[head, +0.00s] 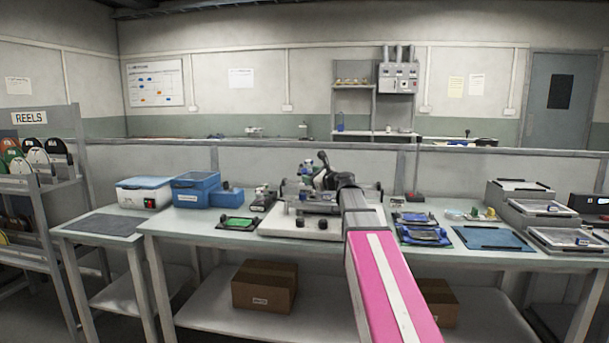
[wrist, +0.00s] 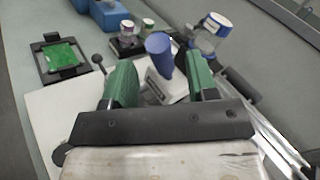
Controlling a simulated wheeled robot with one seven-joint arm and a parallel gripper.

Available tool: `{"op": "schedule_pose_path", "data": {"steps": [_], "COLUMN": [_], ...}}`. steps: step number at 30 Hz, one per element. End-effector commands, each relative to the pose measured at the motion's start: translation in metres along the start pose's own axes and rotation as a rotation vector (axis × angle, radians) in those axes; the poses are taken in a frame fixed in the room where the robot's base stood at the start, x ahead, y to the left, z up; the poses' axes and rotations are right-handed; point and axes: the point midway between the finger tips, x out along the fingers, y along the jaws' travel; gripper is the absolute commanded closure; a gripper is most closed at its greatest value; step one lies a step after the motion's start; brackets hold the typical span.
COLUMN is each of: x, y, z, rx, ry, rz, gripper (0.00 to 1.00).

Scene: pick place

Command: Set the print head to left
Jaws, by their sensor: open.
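A bench-top printer with a pale base plate (head: 290,222) stands on the middle table. In the wrist view, a blue tapered handle (wrist: 159,53) on a pale block (wrist: 166,88) rises beyond my palm and looks like the print head. My gripper (wrist: 158,66) is open. One green finger is left of the handle and the other is right of it, with gaps on both sides. Whether the fingertips reach level with the handle is hard to tell. In the head view, my arm hides the right part of the printer.
A green board in a black holder (wrist: 62,58) lies left of the printer. Small jars (wrist: 127,28) and a clear blue-capped bottle (wrist: 206,36) stand behind it. Blue bins (head: 195,188) are at left; blue trays (head: 424,234) and a blue mat (head: 492,238) are at right.

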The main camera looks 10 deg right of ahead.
Motion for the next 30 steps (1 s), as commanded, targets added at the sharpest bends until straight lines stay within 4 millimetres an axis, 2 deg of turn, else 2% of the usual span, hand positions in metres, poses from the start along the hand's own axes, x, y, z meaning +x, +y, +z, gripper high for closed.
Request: {"op": "schedule_pose_path", "data": {"steps": [1, 6, 10, 17, 19, 22, 23, 27, 30], "x": [0.013, 0.037, 0.044, 0.044, 0.044, 0.044, 0.044, 0.045, 0.054], "y": [-0.002, -0.001, -0.001, 0.0, 0.0, 0.0, 0.0, 0.001, 0.007], "z": [-0.001, -0.001, -0.001, 0.0, 0.0, 0.0, 0.0, 0.0, 0.004], "rx": [0.0, 0.0, 0.0, 0.0, 0.0, 0.0, 0.0, 0.0, 0.0], "ry": [0.0, 0.0, 0.001, 0.0, 0.0, 0.0, 0.0, 0.0, -0.001], "rz": [0.001, 0.001, -0.001, -0.001, -0.001, -0.001, -0.001, 0.0, 0.002], "gripper": [0.47, 0.47, 0.47, 0.47, 0.64, 0.96, 1.0, 1.0, 1.0]}}
